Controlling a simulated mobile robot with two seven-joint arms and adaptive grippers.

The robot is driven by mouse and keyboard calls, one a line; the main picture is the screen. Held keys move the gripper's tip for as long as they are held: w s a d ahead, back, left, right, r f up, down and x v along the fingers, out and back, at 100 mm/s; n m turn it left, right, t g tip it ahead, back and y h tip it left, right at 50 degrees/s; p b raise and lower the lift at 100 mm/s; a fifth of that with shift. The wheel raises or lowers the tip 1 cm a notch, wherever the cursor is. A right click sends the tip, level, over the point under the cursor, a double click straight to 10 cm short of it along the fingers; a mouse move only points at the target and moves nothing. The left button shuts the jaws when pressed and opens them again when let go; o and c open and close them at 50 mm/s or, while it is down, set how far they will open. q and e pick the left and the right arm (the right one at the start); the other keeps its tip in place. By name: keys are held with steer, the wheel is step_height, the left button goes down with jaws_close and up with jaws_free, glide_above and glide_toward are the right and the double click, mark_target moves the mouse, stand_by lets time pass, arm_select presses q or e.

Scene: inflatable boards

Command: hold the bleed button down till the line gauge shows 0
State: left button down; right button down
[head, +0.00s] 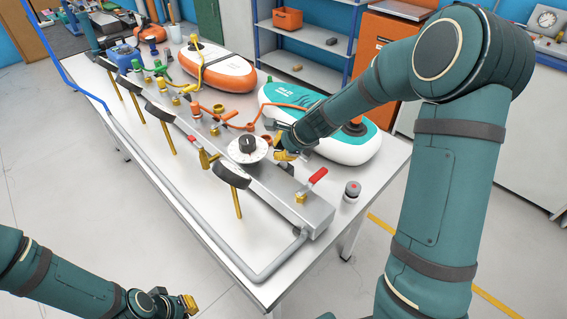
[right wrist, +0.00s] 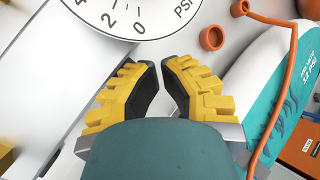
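A small grey button with a red top (head: 352,190) stands on the bench near its right end; I cannot tell if this is the bleed button. A round white dial with a black knob (head: 247,148) sits on the grey manifold; its numbers and "PSI" show in the right wrist view (right wrist: 130,15). My right gripper (head: 284,152) is just right of the dial, above the bench. Its fingertips (right wrist: 160,63) nearly meet, with nothing between. My left gripper (head: 190,305) is low, off the bench; its opening is unclear.
A red-handled valve (head: 312,184) rises from the manifold's near end. A teal and white inflatable board (head: 345,146) lies behind my right gripper, and an orange and white one (head: 228,72) farther left. An orange hose (right wrist: 285,75) runs beside the gripper. The bench's front strip is mostly clear.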

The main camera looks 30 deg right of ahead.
stand_by(0.4)
steer(key=shift+f+b, duration=0.4)
steer(key=shift+f, duration=0.1)
steer(key=shift+f+b, duration=0.3)
steer(key=shift+f, duration=0.2)
stand_by(0.6)
steer(key=shift+r, duration=0.1)
stand_by(0.8)
steer(key=shift+r+p, duration=0.9)
step_height(320, 180, up, 5)
steer(key=p, duration=0.4)
steer(key=shift+p, duration=0.4)
